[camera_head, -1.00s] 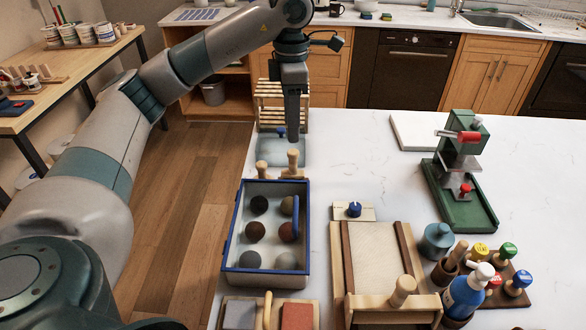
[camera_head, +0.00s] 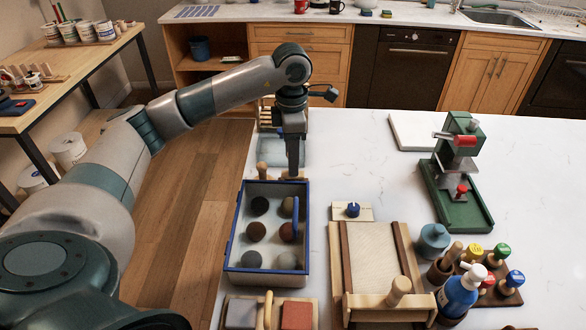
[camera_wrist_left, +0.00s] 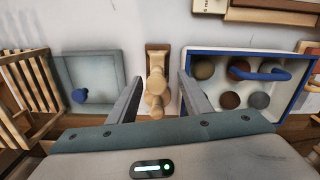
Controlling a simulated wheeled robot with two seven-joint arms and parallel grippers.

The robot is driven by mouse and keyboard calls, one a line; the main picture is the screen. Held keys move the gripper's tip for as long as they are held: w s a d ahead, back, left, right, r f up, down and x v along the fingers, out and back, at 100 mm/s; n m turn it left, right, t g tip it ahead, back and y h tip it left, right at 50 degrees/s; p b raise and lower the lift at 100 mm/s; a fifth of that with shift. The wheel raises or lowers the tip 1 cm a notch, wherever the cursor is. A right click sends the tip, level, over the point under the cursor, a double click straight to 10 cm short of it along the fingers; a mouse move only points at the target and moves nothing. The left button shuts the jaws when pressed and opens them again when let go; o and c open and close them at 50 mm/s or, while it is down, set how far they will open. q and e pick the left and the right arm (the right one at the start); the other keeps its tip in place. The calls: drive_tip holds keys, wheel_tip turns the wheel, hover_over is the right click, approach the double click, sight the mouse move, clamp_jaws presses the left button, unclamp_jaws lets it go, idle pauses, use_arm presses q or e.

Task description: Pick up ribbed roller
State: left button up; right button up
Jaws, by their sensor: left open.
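A light wooden roller-like piece with rounded ends lies on a small brown wooden rest between the blue-rimmed box and a grey tray. One end of this wooden roller (camera_head: 262,171) shows in the head view; my left gripper hides the other. In the left wrist view the wooden roller (camera_wrist_left: 156,86) appears between the two fingers. Any ribs are too small to make out. My left gripper (camera_head: 293,174) points down over it, and in the wrist view the left gripper (camera_wrist_left: 161,80) is open, with nothing held. My right gripper is out of view.
The blue-rimmed box (camera_head: 308,238) with several dark and grey balls stands close beside the roller. The grey tray (camera_wrist_left: 108,64) with a blue knob and a slatted wooden rack (camera_wrist_left: 22,95) are on the other side.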

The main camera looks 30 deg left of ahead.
use_arm(q)
drive_tip(key=shift+w+f+p, duration=0.1)
drive_tip(key=shift+f+p, duration=0.7)
drive_tip(key=shift+p, duration=0.05)
wheel_tip(320, 180, down, 3)
drive_tip(key=shift+w+p, duration=0.15)
drive_tip(key=shift+p, duration=0.5)
drive_tip(key=shift+f, duration=0.3)
drive_tip(key=shift+c, duration=0.7)
clamp_jaws()
